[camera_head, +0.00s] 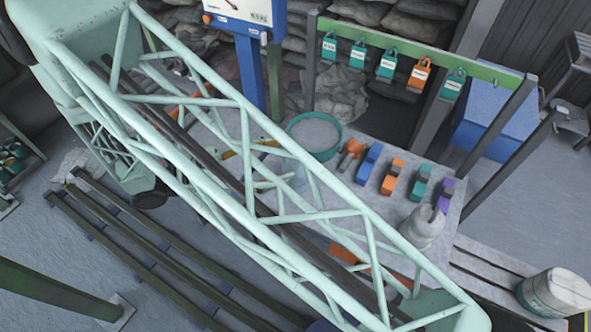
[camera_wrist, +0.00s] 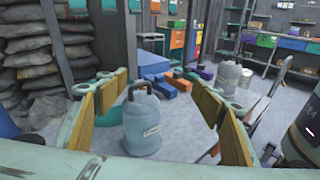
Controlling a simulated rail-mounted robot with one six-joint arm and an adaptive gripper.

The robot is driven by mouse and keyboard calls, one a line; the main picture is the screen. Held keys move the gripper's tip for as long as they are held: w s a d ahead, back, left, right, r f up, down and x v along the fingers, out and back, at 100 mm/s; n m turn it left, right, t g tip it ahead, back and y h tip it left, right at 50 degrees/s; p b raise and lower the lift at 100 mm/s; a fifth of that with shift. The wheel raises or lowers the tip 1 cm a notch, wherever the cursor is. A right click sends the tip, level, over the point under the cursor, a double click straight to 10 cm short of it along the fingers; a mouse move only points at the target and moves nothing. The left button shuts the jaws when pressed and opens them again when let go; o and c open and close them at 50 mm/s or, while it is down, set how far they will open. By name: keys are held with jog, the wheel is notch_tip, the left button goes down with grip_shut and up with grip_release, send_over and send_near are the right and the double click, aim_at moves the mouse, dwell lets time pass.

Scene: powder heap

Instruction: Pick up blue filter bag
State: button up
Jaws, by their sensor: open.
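My gripper (camera_wrist: 162,95) is open, with yellow-padded fingers to the left and right of the bag. The bag shows between them, nearer the left fingers; I cannot tell whether it is touched. In the head view my green lattice arm covers much of this spot. A pale blue patch (camera_head: 292,178) shows through the lattice, probably this bag, with yellow finger parts close by.
A second, greyer bag (camera_head: 424,226) stands at the table's right end; it also shows in the wrist view (camera_wrist: 228,88). A round teal-rimmed basin (camera_head: 314,137) and a row of coloured blocks (camera_head: 393,176) sit behind. A rack rail (camera_head: 440,62) holds labelled tags.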

jog(key=s+a+f+n+t, duration=0.1)
jog(key=a+f+n+t, duration=0.2)
jog(key=a+f, duration=0.3)
jog(key=shift+a+f+n+t, duration=0.15)
jog(key=shift+f+n+t, duration=0.15)
jog(key=shift+f+t, duration=0.3)
jog(key=shift+f, duration=0.1)
jog(key=b, duration=0.1)
send_near(305, 153)
jog(key=shift+w+d+f, duration=0.4)
jog(key=shift+w+d, duration=0.15)
jog(key=shift+w, duration=0.05)
jog(key=shift+b+x, duration=0.6)
jog(key=shift+x, duration=2)
jog(key=shift+r, duration=0.1)
jog(key=shift+c, duration=0.5)
jog(key=c, duration=1)
